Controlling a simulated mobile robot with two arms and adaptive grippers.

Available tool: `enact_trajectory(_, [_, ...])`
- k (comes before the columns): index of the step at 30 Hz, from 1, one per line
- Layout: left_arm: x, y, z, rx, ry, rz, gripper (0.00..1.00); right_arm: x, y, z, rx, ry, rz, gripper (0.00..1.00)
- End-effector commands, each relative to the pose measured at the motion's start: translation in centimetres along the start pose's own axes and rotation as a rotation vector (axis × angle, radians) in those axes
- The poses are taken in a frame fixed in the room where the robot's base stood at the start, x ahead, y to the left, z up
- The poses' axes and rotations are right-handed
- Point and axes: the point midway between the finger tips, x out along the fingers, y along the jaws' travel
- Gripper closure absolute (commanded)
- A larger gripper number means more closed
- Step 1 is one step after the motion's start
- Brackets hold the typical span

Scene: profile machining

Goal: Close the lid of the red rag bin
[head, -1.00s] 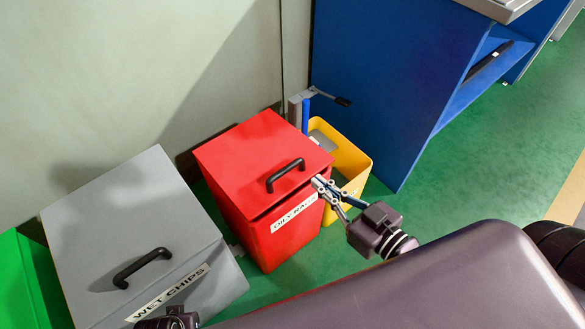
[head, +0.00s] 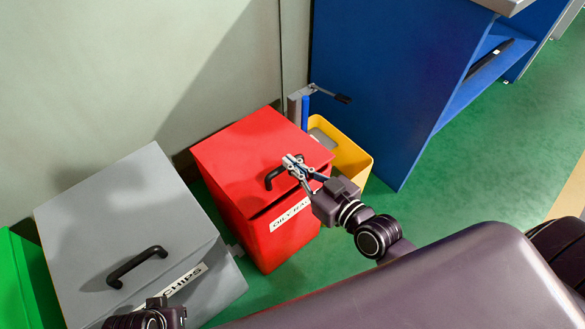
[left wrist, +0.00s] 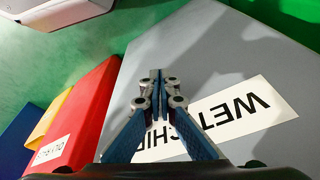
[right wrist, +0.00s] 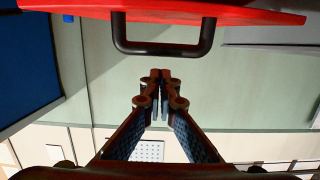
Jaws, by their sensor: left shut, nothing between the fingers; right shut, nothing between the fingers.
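The red rag bin (head: 262,242) stands against the wall, labelled "OILY RA…" on its front. Its red lid (head: 245,143) lies over the top, with a dark gap under its front edge; it looks nearly level. The black lid handle (head: 270,181) is partly covered by my right gripper (head: 291,162), which is shut and empty. In the right wrist view the handle (right wrist: 163,48) is ahead of the shut fingertips (right wrist: 160,76), apparently apart from them. My left gripper (left wrist: 156,76) is shut and empty by the grey bin's label; only part of it shows in the head view.
The grey "WET CHIPS" bin (head: 130,215) stands left of the red bin, with a green bin (head: 22,275) beyond. A yellow bin (head: 352,160) and a blue cabinet (head: 385,80) stand to the right. Green floor (head: 490,165) is clear at right.

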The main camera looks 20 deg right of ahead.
Motion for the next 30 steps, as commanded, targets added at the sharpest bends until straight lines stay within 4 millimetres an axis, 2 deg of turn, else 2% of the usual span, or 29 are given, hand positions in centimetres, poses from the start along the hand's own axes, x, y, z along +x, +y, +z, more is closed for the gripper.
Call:
enact_trajectory(3, [-1.0,-0.1,-0.2,-0.001,0.006,-0.001,1.0,0.2,0.0,0.8,-0.001,-0.001,0.0,1.0])
enact_trajectory(8, [-1.8,-0.1,-0.3,-0.001,0.009,-0.002,1.0,0.3,0.0,1.2,-0.001,0.0,0.0,1.0])
enact_trajectory(20, [-1.9,-0.1,-0.3,-0.002,0.009,-0.002,1.0,0.2,0.0,1.4,-0.001,-0.001,0.0,1.0])
enact_trajectory(22, [-2.0,-0.1,-0.3,-0.002,0.009,-0.002,1.0,0.2,0.0,2.2,-0.003,-0.004,-0.001,1.0])
enact_trajectory(24, [-3.1,-0.1,-0.5,-0.002,0.02,-0.003,1.0,0.0,0.0,3.5,-0.003,-0.004,-0.001,1.0])
enact_trajectory(27, [-3.7,-0.2,-0.3,-0.002,0.028,-0.004,1.0,0.0,0.0,5.0,-0.004,0.018,-0.001,1.0])
enact_trajectory(30, [-4.3,-0.2,-0.1,-0.003,0.032,-0.005,1.0,-0.1,0.0,5.7,-0.002,0.045,0.0,1.0])
